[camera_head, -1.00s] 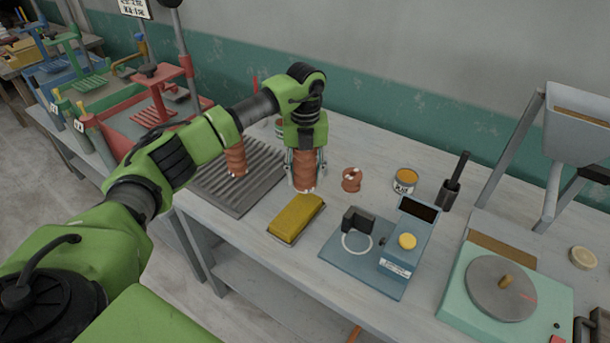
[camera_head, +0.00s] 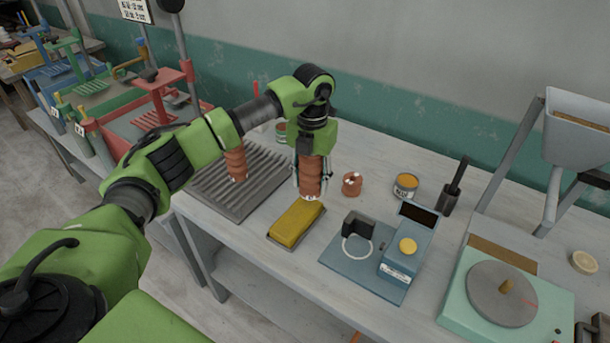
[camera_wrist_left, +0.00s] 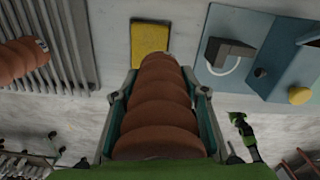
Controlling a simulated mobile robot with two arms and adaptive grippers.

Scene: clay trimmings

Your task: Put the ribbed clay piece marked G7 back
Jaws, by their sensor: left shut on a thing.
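My left gripper (camera_head: 311,184) is shut on an upright ribbed reddish-brown clay piece (camera_head: 310,172). Its lower end shows at the far edge of the yellow sponge (camera_head: 296,222); I cannot tell how high it is above the bench. The piece fills the middle of the left wrist view (camera_wrist_left: 157,108), between both fingers. No G7 mark is readable on it. A second ribbed clay piece (camera_head: 236,164) stands on the grey grooved board (camera_head: 218,201), left of the gripper. It also shows at the left wrist view's left edge (camera_wrist_left: 16,60).
Right of the gripper are a small clay piece (camera_head: 352,184), a tin (camera_head: 405,186), a blue device (camera_head: 408,247) with a black holder, and a turntable (camera_head: 500,290). Red frames (camera_head: 150,115) stand to the left. Bare bench shows between the small clay piece and the blue device.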

